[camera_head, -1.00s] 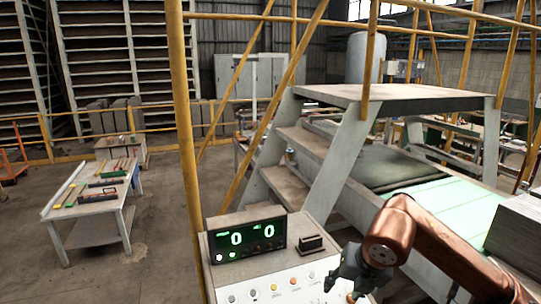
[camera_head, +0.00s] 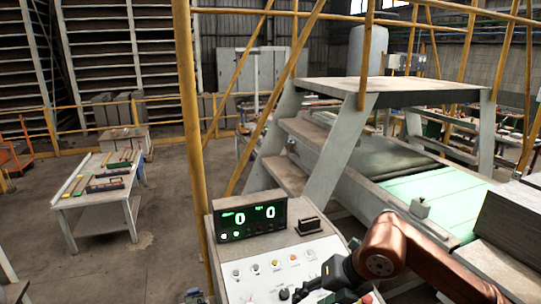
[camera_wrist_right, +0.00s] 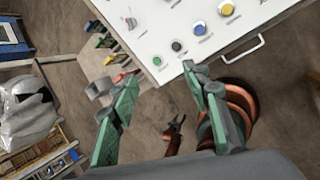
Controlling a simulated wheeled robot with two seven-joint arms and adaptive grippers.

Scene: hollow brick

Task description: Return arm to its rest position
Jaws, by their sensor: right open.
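My right arm, copper coloured, comes in from the right in the head view. Its dark gripper (camera_head: 325,284) is over the lower right part of the white control panel (camera_head: 262,282). In the right wrist view the two green-grey fingers of this gripper (camera_wrist_right: 160,82) are spread apart with nothing between them. The panel's button face (camera_wrist_right: 180,28) lies beyond the fingertips. A small dark gripper on a copper link, apparently my left one (camera_wrist_right: 177,124), shows below in the wrist view; its jaws are too small to judge.
A display (camera_head: 250,219) reading zeros tops the panel. Yellow railing (camera_head: 190,150) and grey steps (camera_head: 335,150) stand behind it. A green conveyor (camera_head: 430,200) and stacked grey slabs (camera_head: 508,220) are at right. A tool table (camera_head: 95,200) stands left on open floor.

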